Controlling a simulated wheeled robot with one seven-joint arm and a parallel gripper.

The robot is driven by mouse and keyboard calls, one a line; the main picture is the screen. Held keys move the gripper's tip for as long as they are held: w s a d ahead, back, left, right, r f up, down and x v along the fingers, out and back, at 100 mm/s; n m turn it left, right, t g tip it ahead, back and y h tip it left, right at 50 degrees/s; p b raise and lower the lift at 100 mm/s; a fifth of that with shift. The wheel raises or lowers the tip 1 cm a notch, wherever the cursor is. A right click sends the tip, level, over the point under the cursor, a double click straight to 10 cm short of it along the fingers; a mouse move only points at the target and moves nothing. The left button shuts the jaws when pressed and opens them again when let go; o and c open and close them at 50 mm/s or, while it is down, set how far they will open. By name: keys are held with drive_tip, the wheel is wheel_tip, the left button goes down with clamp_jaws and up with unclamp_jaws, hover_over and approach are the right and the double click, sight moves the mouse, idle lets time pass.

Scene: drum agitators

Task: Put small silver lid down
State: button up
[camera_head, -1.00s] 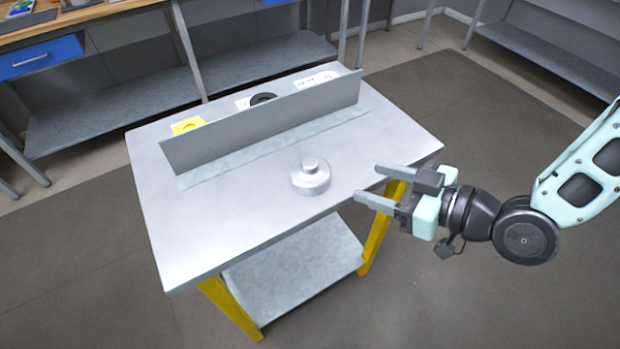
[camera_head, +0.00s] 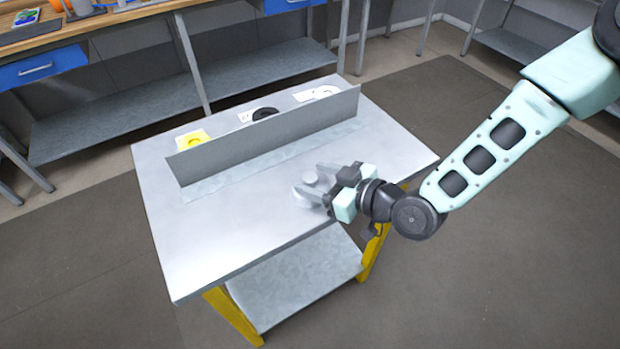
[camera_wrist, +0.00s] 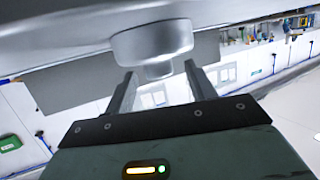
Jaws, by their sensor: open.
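The small silver lid (camera_head: 311,179) stands on the grey metal table, in front of the upright divider plate. It is round with a raised knob. My gripper (camera_head: 312,187) is at the lid, with its fingers open and reaching along both sides of it. In the wrist view the lid (camera_wrist: 152,45) shows large, with its knob (camera_wrist: 158,70) between the two open fingers (camera_wrist: 158,85). I cannot tell whether either finger touches it. My gripper hides part of the lid's right side in the head view.
The table (camera_head: 230,250) has clear room left of the lid. An upright grey divider (camera_head: 265,132) runs across its back part. Behind it lie a yellow piece (camera_head: 193,139), a black ring (camera_head: 264,114) and a white piece (camera_head: 318,94). A workbench with a blue drawer (camera_head: 36,68) stands behind.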

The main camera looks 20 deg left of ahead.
drive_tip(key=shift+x, duration=1.1)
drive_tip(key=shift+r, duration=0.1)
clamp_jaws()
